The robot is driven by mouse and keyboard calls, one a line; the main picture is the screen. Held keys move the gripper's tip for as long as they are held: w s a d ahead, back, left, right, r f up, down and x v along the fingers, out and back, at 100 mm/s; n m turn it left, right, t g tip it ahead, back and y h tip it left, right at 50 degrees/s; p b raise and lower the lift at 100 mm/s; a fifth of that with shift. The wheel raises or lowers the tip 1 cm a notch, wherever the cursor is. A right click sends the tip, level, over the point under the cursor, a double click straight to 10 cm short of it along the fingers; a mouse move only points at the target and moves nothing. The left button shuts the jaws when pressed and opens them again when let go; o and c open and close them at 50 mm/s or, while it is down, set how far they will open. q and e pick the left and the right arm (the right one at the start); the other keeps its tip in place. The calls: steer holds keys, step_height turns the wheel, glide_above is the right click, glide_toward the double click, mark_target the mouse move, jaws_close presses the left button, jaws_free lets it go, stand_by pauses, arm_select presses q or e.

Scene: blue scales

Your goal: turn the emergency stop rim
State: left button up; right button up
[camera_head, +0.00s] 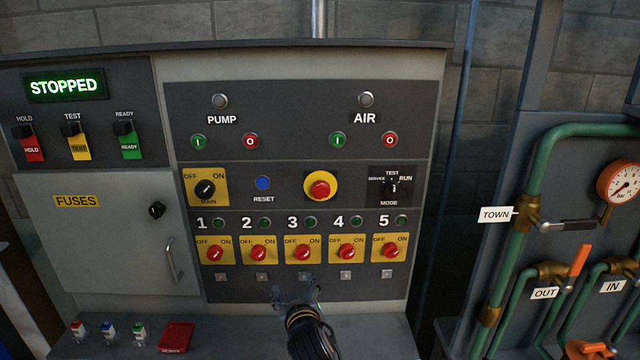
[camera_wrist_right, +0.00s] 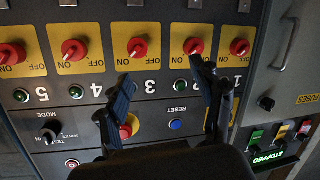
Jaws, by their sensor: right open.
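The emergency stop (camera_head: 320,187) is a red mushroom button on a round yellow rim, in the middle of the panel in the head view. In the right wrist view, which is upside down, the emergency stop (camera_wrist_right: 128,126) shows between the fingers, partly hidden by the left one. My right gripper (camera_head: 296,286) is low in the head view, in front of the panel and below the row of red switches. Its fingers (camera_wrist_right: 165,85) are spread apart with nothing between them. It appears apart from the button. My left gripper is not in view.
Several red rotary switches (camera_head: 304,252) on yellow plates lie under the emergency stop. A blue reset button (camera_head: 263,183) is left of it, and a mode selector (camera_head: 392,185) is right. A ledge (camera_head: 245,330) with a red box (camera_head: 176,337) runs below. Green pipes (camera_head: 524,220) stand at the right.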

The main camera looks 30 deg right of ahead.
mark_target(321, 193)
steer(key=s+d+r+m+t+h+p, duration=0.1)
steer(key=s+d+r+m+h, duration=0.15)
steer(key=r, duration=0.65)
steer(key=s+d+r+m+h, duration=0.1)
steer(key=s+d+r, duration=0.15)
steer(key=r, duration=0.65)
steer(key=shift+h, duration=0.35)
steer(key=p+x, duration=0.4)
steer(key=x, duration=0.9)
steer(key=shift+w+a+f+p, duration=0.1)
steer(key=shift+w+f+p, duration=0.05)
steer(key=shift+p, duration=0.25)
steer(key=shift+x, duration=0.85)
steer(key=shift+f, duration=0.1)
